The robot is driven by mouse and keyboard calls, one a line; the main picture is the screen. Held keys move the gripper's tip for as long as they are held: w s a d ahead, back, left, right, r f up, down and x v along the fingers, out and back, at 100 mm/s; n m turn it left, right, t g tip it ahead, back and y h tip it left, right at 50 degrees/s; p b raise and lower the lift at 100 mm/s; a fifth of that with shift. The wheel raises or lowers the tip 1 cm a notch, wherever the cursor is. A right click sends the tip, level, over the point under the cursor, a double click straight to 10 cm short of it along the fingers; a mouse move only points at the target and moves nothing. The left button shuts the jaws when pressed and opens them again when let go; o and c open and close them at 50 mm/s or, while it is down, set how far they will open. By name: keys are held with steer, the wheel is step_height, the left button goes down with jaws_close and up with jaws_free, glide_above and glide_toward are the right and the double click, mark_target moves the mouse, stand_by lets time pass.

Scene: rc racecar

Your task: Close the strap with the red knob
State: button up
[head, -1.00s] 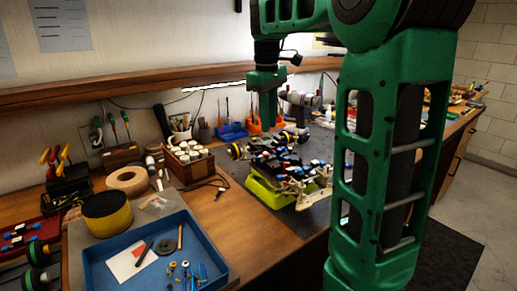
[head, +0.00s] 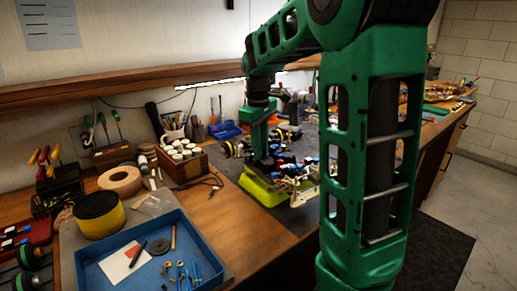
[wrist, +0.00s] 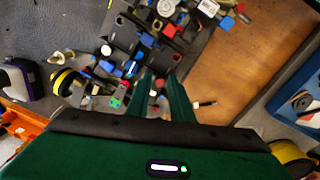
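The RC racecar (head: 285,168) sits on a yellow-green stand (head: 262,190) on the dark mat. It is a dark chassis with blue, red and white parts, and it fills the upper middle of the wrist view (wrist: 140,45). Small red pieces show on it there, one of them on the chassis (wrist: 170,30); I cannot tell which is the strap's red knob. My gripper (wrist: 160,76) points down over the car, with its two green fingers apart and nothing seen between them. In the head view my gripper (head: 262,155) is low over the car, its tips hard to make out.
A blue tray (head: 200,232) with small parts lies at front left. A wooden box of white-capped jars (head: 185,165) stands left of the car. Bare wooden bench (head: 225,212) lies between. A drill and screwdrivers stand behind.

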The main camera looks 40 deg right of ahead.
jaws_close()
steer(key=shift+d+y, duration=0.25)
steer(key=shift+y, duration=0.45)
jaws_free()
step_height(320, 180, up, 11)
steer(key=shift+d+f, duration=0.15)
stand_by(0.4)
